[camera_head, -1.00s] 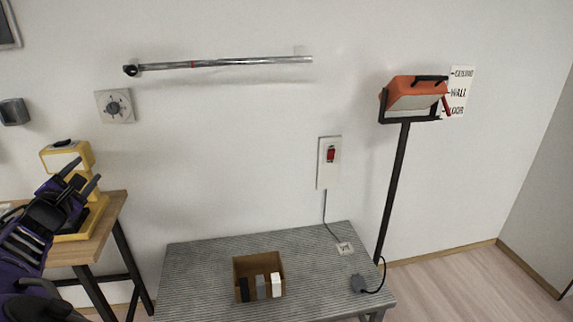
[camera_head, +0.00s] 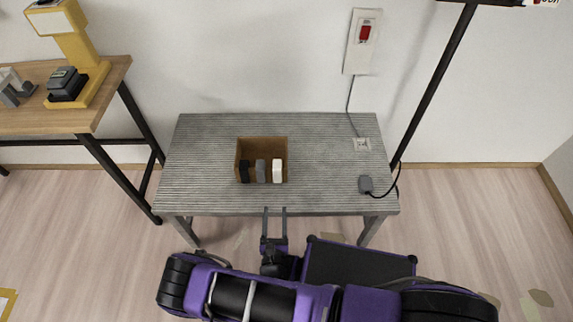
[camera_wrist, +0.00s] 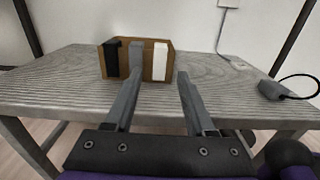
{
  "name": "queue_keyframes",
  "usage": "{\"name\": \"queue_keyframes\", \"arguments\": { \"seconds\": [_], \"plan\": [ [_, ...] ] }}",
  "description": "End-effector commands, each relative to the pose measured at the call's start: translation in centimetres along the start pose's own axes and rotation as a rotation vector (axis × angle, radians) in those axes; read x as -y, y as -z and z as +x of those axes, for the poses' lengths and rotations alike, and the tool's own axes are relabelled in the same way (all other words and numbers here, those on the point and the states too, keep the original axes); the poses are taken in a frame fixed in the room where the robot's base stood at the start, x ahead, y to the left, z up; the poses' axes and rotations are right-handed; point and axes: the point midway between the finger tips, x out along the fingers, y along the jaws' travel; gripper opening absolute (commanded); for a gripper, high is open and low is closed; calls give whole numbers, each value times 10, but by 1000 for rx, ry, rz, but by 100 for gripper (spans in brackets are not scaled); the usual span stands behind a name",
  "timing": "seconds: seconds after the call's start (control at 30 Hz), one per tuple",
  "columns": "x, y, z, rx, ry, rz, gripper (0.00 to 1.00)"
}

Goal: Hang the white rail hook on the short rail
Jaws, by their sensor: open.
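The white rail hook (camera_head: 278,170) stands upright at the front right of a small brown box (camera_head: 262,144) on the grey ribbed table. A grey hook (camera_head: 261,170) and a black hook (camera_head: 244,171) stand beside it to the left. In the wrist view the white hook (camera_wrist: 160,61) shows between and beyond my fingers, over the box's front. My gripper (camera_head: 275,212) is open and empty at the table's front edge, apart from the box; it also shows in the wrist view (camera_wrist: 157,82). The rail is out of view now.
The grey table (camera_head: 325,190) is clear around the box, except for a plug (camera_head: 366,184) with a black cable at the right. A wooden table (camera_head: 90,115) with a yellow device (camera_head: 75,45) stands left. A black lamp pole (camera_head: 432,85) rises at the right.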

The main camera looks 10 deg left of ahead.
Motion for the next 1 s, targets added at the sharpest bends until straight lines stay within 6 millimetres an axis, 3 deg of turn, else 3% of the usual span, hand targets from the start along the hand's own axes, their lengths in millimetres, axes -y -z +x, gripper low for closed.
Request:
{"name": "queue_keyframes", "arguments": {
  "seconds": [0.17, 0.6, 1.0],
  "plan": [
    [7, 4, 8, -2, -9, -12, 55],
    [6, 5, 99, -2, -7, -10, 55],
    [4, 4, 130, -3, -7, -11, 55]
  ]
}}
